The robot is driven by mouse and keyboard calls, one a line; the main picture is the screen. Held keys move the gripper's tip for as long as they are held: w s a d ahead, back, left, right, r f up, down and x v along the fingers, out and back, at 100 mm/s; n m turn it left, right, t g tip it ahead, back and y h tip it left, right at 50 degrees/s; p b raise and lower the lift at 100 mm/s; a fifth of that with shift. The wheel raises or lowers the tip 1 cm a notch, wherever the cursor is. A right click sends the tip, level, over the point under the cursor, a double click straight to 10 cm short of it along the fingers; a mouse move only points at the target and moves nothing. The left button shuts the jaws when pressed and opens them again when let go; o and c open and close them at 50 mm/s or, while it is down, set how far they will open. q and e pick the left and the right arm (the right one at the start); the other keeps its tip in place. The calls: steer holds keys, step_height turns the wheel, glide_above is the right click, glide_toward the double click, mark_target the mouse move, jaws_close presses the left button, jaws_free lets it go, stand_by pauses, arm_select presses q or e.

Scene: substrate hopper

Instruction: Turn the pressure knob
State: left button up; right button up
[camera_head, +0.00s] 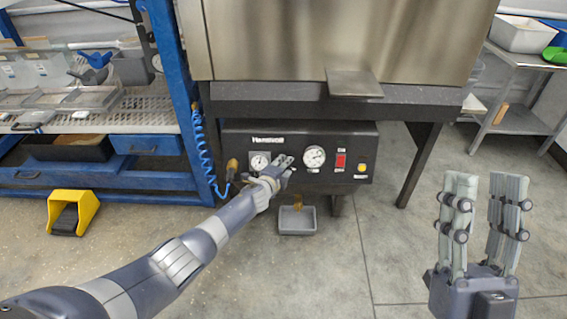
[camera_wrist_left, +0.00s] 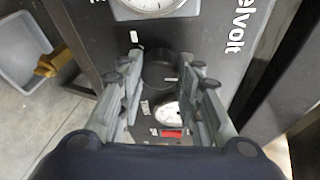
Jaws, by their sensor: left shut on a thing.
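The pressure knob (camera_wrist_left: 160,70) is a black round knob on the black control panel (camera_head: 230,140), seen between my left fingers in the left wrist view. My left gripper (camera_head: 284,166) reaches the panel between two white gauges and is shut on the knob, with one finger on each side; it also shows in the left wrist view (camera_wrist_left: 166,72). In the head view my fingers hide the knob. The right gauge (camera_head: 314,157) is uncovered; the left gauge (camera_head: 260,161) is close beside my gripper. My right gripper (camera_head: 485,180) is open and empty at the lower right.
A red switch (camera_head: 341,161) and a yellow button (camera_head: 362,168) sit right of the gauges. A grey bin (camera_head: 297,222) is on the floor below the panel. A coiled blue hose (camera_head: 203,150) hangs at the left.

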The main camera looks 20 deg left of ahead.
arm_select(q)
steer(key=shift+d+r+m+g+p, duration=0.15)
steer(key=shift+m+g+p, duration=0.35)
steer(key=shift+m+p, duration=1)
arm_select(e)
steer(key=w+f+g+h, duration=0.3)
steer(key=w+f+g, duration=0.4)
steer(key=f, duration=0.5)
steer(key=shift+w+f+g, duration=0.2)
steer(key=shift+f+g, duration=0.2)
steer(key=shift+g, duration=0.4)
steer(key=shift+a, duration=0.1)
arm_select(q)
steer(key=o, duration=1.1)
steer(key=shift+w+d, duration=0.1)
